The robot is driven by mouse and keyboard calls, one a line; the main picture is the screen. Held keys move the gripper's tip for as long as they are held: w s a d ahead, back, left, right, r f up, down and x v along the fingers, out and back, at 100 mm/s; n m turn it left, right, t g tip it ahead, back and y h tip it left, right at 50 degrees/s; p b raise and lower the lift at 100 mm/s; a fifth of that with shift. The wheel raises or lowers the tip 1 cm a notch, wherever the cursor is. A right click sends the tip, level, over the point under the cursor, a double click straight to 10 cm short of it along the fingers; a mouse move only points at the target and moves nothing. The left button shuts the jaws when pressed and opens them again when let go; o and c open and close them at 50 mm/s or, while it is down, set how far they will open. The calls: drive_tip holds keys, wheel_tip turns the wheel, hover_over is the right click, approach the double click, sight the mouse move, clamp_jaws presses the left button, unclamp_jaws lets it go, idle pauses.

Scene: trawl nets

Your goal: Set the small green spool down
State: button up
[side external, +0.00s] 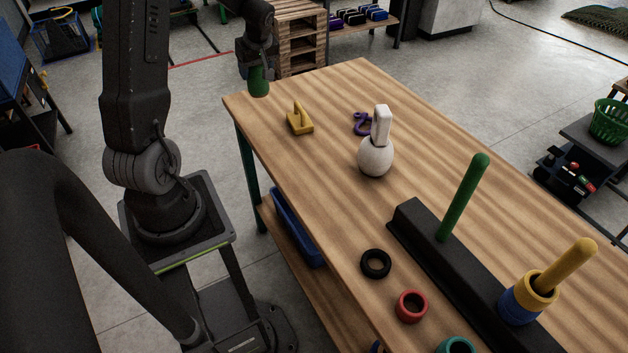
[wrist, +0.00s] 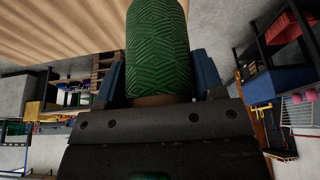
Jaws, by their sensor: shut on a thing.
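The small green spool (side external: 258,82) is in my gripper (side external: 257,66), at the far left corner of the wooden table (side external: 300,169). In the wrist view the green spool (wrist: 158,45) has a ridged pattern and sits between the two blue fingers of my gripper (wrist: 160,82), which are shut on it. The spool hangs upright in the side view. I cannot tell whether its lower end touches the table top.
A yellow block with a handle (side external: 300,121), a purple hook (side external: 362,123) and a white float (side external: 376,156) are nearby. A black base (side external: 425,232) holds a green peg (side external: 463,197) and a yellow peg (side external: 567,264). A black ring (side external: 376,263) and a red ring (side external: 411,306) lie in front.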

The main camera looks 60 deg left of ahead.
drive_tip(key=s+d, duration=0.2)
drive_tip(key=d, duration=0.8)
drive_tip(key=s+d, duration=0.3)
drive_tip(key=d, duration=0.7)
drive_tip(key=shift+m, duration=0.3)
drive_tip(key=shift+w+d+f, duration=1.15)
drive_tip(key=shift+d+f, duration=0.4)
drive_tip(key=shift+f, duration=0.35)
drive_tip(key=shift+w+d+f, duration=1.1)
drive_tip(key=shift+d+f, duration=0.45)
drive_tip(key=shift+f, duration=0.4)
drive_tip(key=shift+w+d+f, duration=1.15)
drive_tip(key=shift+d+f, duration=0.4)
drive_tip(key=shift+f, duration=0.35)
drive_tip(key=shift+f, duration=0.1)
drive_tip(key=o, duration=1)
